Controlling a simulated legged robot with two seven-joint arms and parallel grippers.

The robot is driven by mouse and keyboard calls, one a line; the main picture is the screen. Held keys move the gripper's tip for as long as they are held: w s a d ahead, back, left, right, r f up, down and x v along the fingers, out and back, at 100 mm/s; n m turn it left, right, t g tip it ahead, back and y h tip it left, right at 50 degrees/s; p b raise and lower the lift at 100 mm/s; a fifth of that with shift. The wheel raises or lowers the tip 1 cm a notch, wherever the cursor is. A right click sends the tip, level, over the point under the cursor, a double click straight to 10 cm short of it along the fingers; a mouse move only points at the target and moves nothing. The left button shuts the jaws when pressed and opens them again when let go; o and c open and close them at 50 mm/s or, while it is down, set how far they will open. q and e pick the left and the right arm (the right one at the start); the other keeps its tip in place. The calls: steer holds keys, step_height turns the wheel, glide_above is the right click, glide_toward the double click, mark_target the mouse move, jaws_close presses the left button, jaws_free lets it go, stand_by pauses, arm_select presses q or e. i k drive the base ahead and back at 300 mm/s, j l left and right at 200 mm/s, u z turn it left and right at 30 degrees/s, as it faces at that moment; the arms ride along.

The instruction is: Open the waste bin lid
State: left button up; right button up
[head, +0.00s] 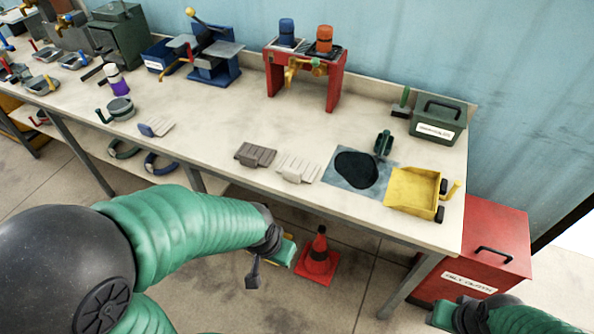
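The waste bin (448,275) is a red box on the floor at the right end of the workbench, with a white label on its front that is hard to read. Its lid (497,226) lies shut on top and bears a black handle (494,254). My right gripper (446,314) is at the bottom edge, in front of and below the bin, apart from the handle; its fingers are too unclear to judge. My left gripper (270,262) hangs in front of the bench, well left of the bin. Its finger opening is not clear.
The long workbench (215,130) carries a yellow dustpan-like tray (414,190), a dark spill on a grey mat (340,188), a green box (438,120), a red stand (305,75) and several tools. An orange cone (319,257) stands below. A bench leg (408,286) stands left of the bin.

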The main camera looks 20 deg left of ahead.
mark_target(496, 236)
steer(key=i+l, duration=0.25)
steer(key=l, duration=0.2)
steer(key=i+l, duration=0.2)
steer(key=l, duration=0.25)
steer(key=i+l, duration=0.25)
steer(key=l, duration=0.15)
steer(key=k+l+z, duration=0.05)
